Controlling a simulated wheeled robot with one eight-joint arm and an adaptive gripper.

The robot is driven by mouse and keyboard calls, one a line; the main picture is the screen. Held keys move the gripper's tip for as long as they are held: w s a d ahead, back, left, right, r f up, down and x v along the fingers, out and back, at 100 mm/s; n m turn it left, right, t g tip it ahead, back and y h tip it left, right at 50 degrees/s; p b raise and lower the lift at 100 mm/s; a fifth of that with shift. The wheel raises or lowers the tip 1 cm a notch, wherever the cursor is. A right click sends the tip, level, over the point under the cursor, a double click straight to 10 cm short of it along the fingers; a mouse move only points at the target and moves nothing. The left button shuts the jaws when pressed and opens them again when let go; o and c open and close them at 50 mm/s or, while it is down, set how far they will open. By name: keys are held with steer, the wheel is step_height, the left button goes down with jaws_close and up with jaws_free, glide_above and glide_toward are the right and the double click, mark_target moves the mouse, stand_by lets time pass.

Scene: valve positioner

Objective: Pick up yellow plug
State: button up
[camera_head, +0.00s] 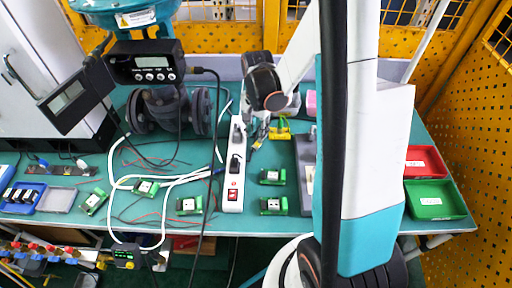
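A small yellow piece (280,131), which looks like the yellow plug, is on the teal bench just right of the white power strip (234,180). Its exact shape is too small to make out. My gripper (258,128) points down beside it, on its left, close to the power strip. The gripper is small and partly covered by my wrist, so I cannot tell whether its fingers are apart or touch anything. Black plugs (235,160) sit in the power strip, which has a red switch at its near end.
Several green modules (272,176) and white cables (170,180) lie on the bench (380,215). A black meter and pipe valve (165,100) stand at the left. Red (425,161) and green bins (435,199) are at the right. My arm hides part of a grey tray (304,160).

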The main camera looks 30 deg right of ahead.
mark_target(257, 143)
step_height(257, 143, down, 6)
steer(key=b, duration=0.2)
steer(key=shift+d+r+b, duration=0.1)
steer(key=shift+b, duration=0.3)
steer(key=shift+r, duration=0.1)
jaws_close()
